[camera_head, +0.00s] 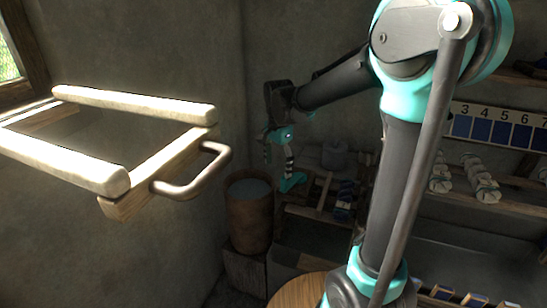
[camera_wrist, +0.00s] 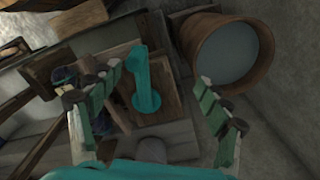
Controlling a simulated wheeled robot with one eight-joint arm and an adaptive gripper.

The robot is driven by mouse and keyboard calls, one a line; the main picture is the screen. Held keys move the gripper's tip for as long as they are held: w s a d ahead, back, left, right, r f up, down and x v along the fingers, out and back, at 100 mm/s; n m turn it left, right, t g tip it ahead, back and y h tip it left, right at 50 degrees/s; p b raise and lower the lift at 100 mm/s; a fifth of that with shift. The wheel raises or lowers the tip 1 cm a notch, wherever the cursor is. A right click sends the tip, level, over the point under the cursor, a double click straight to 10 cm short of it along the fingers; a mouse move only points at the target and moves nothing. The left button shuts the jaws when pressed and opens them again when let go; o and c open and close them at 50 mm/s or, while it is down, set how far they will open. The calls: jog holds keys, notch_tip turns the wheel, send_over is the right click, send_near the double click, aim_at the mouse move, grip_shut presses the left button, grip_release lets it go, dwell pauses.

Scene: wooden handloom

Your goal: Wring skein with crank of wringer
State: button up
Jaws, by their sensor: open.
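A teal crank-shaped part (camera_wrist: 140,78), which looks like the crank of the wringer, lies between my open fingers in the wrist view, over a brown wooden block. A small teal piece (camera_head: 293,182), probably the same crank, shows just under my gripper (camera_head: 279,150) in the head view. My gripper is open and empty, its two jointed fingers (camera_wrist: 158,80) spread on either side of the crank. I cannot tell the gap in depth, and I see no contact. A dark blue bundle (camera_head: 344,195) lies right of the crank; I cannot tell if it is the skein.
A wooden bucket (camera_head: 250,222) of greyish liquid stands close beside the crank; it also shows in the wrist view (camera_wrist: 185,38). A pale wooden frame with a handle (camera_head: 196,174) juts into the left foreground. Shelves with pale bundles (camera_head: 482,180) stand at right.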

aim_at(283, 182)
jog(key=s+d, duration=0.2)
jog(key=s, duration=0.1)
jog(key=shift+f, duration=0.35)
notch_tip(283, 182, down, 3)
jog(key=shift+w+f, duration=0.1)
jog(key=shift+f, duration=0.6)
jog(key=shift+c, duration=0.4)
jog(key=shift+a, duration=0.1)
grip_shut()
